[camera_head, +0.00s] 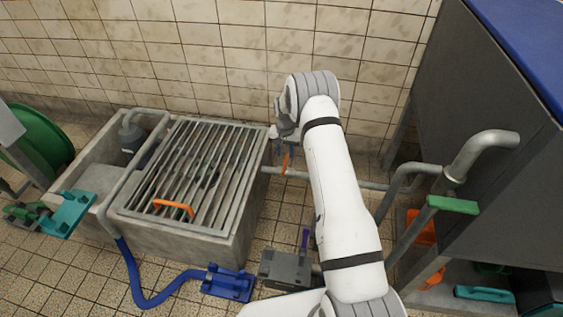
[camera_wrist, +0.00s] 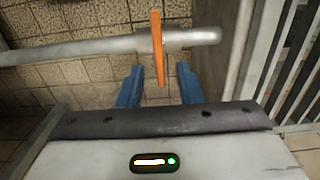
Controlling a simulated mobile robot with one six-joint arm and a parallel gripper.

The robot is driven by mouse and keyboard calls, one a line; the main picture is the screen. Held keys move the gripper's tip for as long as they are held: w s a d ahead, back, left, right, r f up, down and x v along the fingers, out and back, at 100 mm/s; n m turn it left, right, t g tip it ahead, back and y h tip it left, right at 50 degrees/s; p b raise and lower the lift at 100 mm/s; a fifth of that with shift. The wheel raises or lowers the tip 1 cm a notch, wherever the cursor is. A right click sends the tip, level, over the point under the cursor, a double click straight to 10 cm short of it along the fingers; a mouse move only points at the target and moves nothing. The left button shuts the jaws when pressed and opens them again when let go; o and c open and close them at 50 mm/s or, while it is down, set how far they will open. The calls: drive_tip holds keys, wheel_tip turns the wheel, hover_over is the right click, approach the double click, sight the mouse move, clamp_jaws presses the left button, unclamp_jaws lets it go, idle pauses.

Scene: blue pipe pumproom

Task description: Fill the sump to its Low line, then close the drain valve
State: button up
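The sump (camera_head: 190,238) is a concrete basin under a metal grate with an orange handle (camera_head: 173,208). The water in it and any Low line cannot be made out. A grey pipe (camera_head: 325,180) leaves the sump's right side and carries an orange valve lever (camera_head: 286,163). In the wrist view the lever (camera_wrist: 158,48) stands across the pipe (camera_wrist: 100,48), its lower end between the two blue fingers of my gripper (camera_wrist: 160,72). My gripper (camera_head: 284,148) is open, with a gap on each side of the lever.
The grate (camera_wrist: 297,65) shows at the right of the wrist view. A blue hose (camera_head: 135,285) runs over the floor to a blue block (camera_head: 228,283). A grey box (camera_head: 286,268) stands near my arm. A dark tank (camera_head: 490,150) and a pipe with a green handle (camera_head: 452,204) are at right.

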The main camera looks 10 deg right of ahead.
sight(285, 161)
wheel_tip(285, 161, down, 5)
drive_tip(key=shift+r+b, duration=0.1)
drive_tip(key=shift+b, duration=0.5)
drive_tip(key=shift+c, duration=0.2)
clamp_jaws()
